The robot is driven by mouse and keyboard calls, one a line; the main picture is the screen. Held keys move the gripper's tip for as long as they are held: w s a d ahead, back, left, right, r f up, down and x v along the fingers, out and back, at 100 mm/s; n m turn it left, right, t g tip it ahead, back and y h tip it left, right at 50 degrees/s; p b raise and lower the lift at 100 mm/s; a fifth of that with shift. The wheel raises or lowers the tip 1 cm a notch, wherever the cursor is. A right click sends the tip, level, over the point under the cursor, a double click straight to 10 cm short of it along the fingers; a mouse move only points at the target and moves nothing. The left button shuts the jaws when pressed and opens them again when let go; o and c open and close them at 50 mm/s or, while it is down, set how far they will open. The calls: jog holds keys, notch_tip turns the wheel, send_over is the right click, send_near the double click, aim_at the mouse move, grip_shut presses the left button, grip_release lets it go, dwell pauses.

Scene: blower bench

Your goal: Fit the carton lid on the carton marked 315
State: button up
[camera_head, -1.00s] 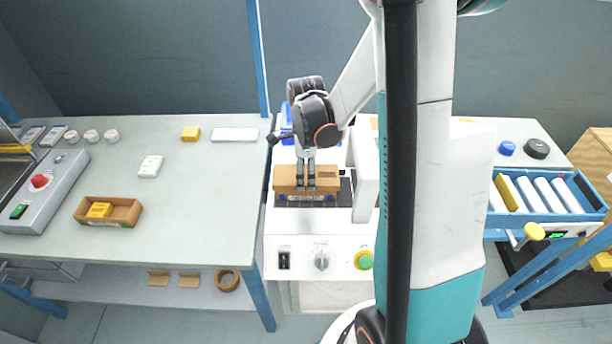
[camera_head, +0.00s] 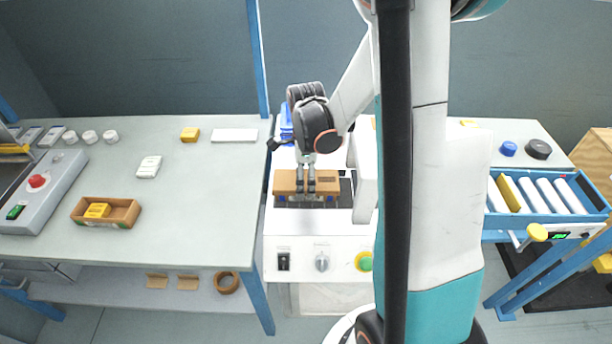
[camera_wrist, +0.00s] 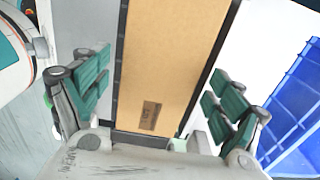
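The carton lid (camera_head: 290,182) is a flat tan piece with a small dark label, level above the white machine at the middle of the head view. My gripper (camera_head: 306,187) points down and straddles it front to back. The carton marked 315 seems to be under the lid on the dark bed, almost wholly hidden. I cannot read its mark or tell whether the lid touches it. Small blue parts show below the lid.
An open carton (camera_head: 126,219) with a yellow block stands on the left table (camera_head: 200,220), apart from the machine (camera_head: 300,230). Blue bins (camera_head: 286,125) stand behind my gripper. A blue roller conveyor (camera_head: 548,217) is farther right.

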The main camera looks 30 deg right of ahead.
aim_at(306, 180)
jog(key=shift+r, duration=0.1)
jog(key=shift+r+p, duration=0.6)
jog(key=shift+p, duration=0.1)
notch_tip(306, 180, up, 12)
jog(key=p, duration=0.3)
jog(key=shift+f+p, duration=0.15)
jog(key=shift+p, duration=0.15)
